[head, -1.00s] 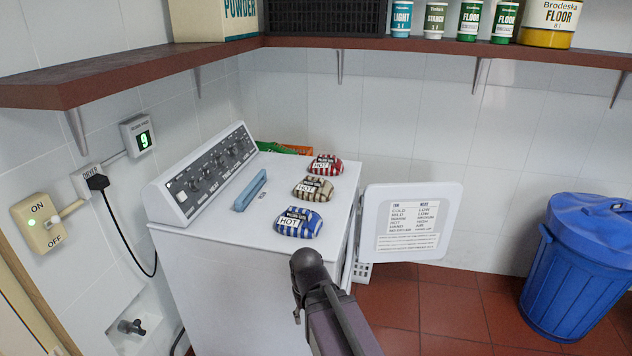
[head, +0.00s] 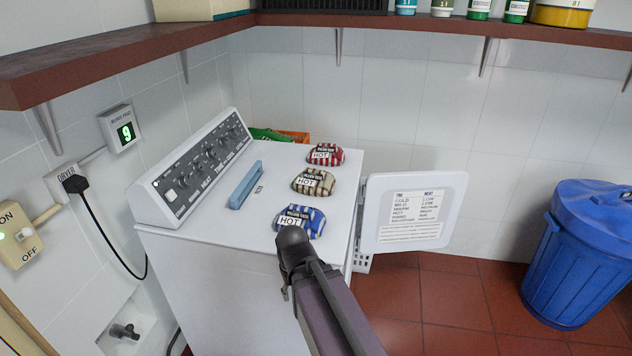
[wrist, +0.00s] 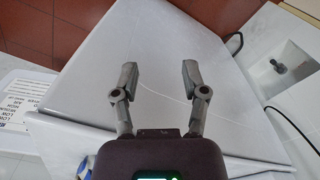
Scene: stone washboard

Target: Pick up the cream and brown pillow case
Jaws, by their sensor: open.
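The cream and brown pillow case (head: 313,182) lies folded on top of the white dryer (head: 215,245), with a label reading HOT. It sits between a red and white pillow case (head: 326,154) behind it and a blue and white one (head: 301,220) in front. My gripper shows in the wrist view (wrist: 159,78) with its two fingers apart and nothing between them, over a white panel. In the head view my arm reaches up from the bottom to the dryer's front edge, just below the blue pillow case. The gripper fingers are mostly hidden there.
A blue handle-like bar (head: 246,185) lies on the dryer top beside the control panel (head: 203,158). The dryer's open door (head: 415,212) sticks out to the right. A red-brown shelf (head: 130,48) runs above. A blue bin (head: 575,262) stands at right on clear tiled floor.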

